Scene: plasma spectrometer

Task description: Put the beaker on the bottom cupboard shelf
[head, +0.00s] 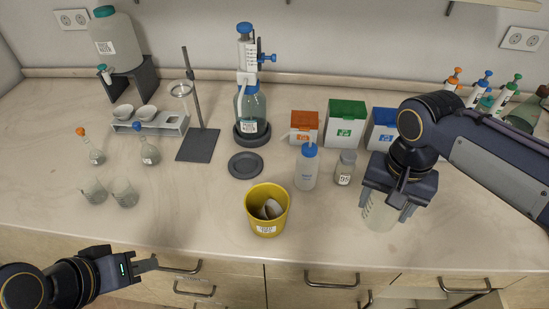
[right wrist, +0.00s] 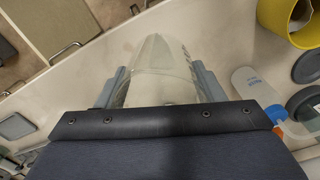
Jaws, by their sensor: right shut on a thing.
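A clear glass beaker (head: 380,216) is in my right gripper (head: 385,200), at the front right of the counter. The gripper is shut around its sides; whether the beaker's base touches the counter is unclear. In the right wrist view the beaker (right wrist: 160,72) lies between the two grey fingers (right wrist: 160,88). My left gripper (head: 148,263) is empty, in front of the counter's front edge at lower left; its finger gap cannot be made out. The cupboard's bottom shelf cannot be made out clearly; only drawer and door fronts show below the counter.
A wash bottle (head: 306,167), a small labelled jar (head: 345,168) and a yellow bin (head: 266,222) stand left of the beaker. Colored boxes (head: 345,124) stand behind. Two small beakers (head: 125,194) stand at left. The counter's front edge is clear between the bin and the right gripper.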

